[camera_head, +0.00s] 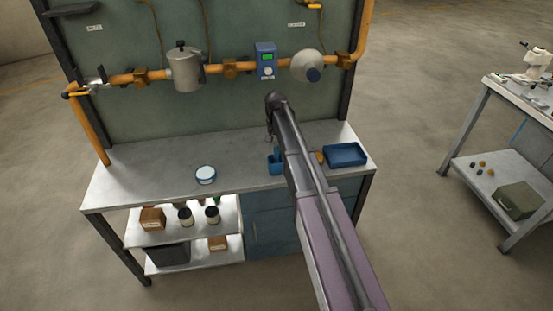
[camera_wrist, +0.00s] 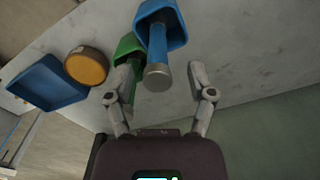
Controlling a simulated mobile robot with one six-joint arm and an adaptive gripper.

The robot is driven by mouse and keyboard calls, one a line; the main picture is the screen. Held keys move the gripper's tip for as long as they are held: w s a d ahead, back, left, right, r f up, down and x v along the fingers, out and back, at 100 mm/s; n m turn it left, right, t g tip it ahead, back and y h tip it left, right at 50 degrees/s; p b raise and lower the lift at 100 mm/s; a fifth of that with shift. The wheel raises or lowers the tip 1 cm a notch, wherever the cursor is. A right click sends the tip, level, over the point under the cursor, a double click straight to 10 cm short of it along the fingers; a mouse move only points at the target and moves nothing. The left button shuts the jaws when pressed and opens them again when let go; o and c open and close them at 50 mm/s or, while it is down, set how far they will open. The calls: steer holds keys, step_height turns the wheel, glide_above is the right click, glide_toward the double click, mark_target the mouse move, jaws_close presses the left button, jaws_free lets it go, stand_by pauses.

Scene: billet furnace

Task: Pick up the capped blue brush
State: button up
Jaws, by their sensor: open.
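The brush (camera_wrist: 157,46) shows in the wrist view as a blue shaft with a round, metallic grey cap on the near end. Its far end sits in a blue cup (camera_wrist: 176,26). My gripper (camera_wrist: 162,72) is open, one finger on each side of the brush, and holds nothing. I cannot tell whether a finger touches it. In the head view the blue cup (camera_head: 275,168) stands on the workbench (camera_head: 140,176), just left of my arm. My gripper (camera_head: 270,128) is partly hidden by my own wrist there.
A green object (camera_wrist: 126,48) is close beside the left finger. A round orange-brown item (camera_wrist: 87,66) and a blue tray (camera_wrist: 46,84) lie beyond it. A white round tin (camera_head: 205,174) is left on the bench. Pipes with a grey pot (camera_head: 185,70) run behind.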

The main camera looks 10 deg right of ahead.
mark_target(277, 151)
steer(key=shift+d+f+b, duration=0.15)
steer(key=shift+f+b, duration=1.75)
steer(key=shift+f, duration=0.25)
steer(key=shift+c, duration=0.2)
jaws_close()
